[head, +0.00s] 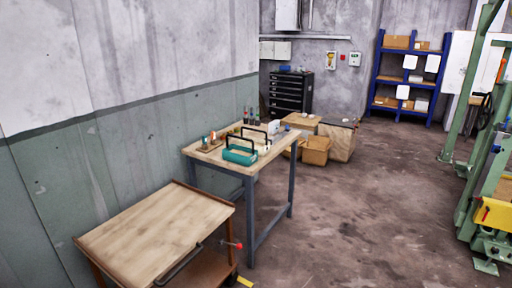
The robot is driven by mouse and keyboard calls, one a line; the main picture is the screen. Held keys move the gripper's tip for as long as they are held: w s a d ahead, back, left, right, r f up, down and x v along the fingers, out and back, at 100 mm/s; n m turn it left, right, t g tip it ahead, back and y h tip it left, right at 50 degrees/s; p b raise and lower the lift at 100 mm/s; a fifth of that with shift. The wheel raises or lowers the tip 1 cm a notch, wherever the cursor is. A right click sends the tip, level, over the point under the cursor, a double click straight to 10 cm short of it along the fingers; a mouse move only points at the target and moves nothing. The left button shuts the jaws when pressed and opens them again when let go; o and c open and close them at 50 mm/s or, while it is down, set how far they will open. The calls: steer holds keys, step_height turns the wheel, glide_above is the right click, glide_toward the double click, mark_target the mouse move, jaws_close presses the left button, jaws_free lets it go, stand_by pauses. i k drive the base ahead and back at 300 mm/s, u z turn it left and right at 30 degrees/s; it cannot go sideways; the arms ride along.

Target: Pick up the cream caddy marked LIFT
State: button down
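A cream caddy (262,147) with a black bar handle stands on the workbench (216,160), behind and slightly right of a teal caddy (240,157). The teal caddy also has a black handle and partly covers the cream one. Any marking on either caddy is too small to read, so I cannot confirm the word LIFT. Both caddies appear upright. My gripper is not in view.
Small tools and bottles (247,117) stand at the bench's back edge. A wooden-topped cart (155,237) stands in front of the bench. Cardboard boxes (316,150) sit behind it. Open floor (365,215) lies to the right, before green machinery (486,195).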

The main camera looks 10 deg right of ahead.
mark_target(254, 140)
steer(key=u, duration=0.05)
steer(key=i, duration=0.95)
steer(key=z, duration=0.15)
steer(key=k, duration=0.2)
steer(key=u, duration=3)
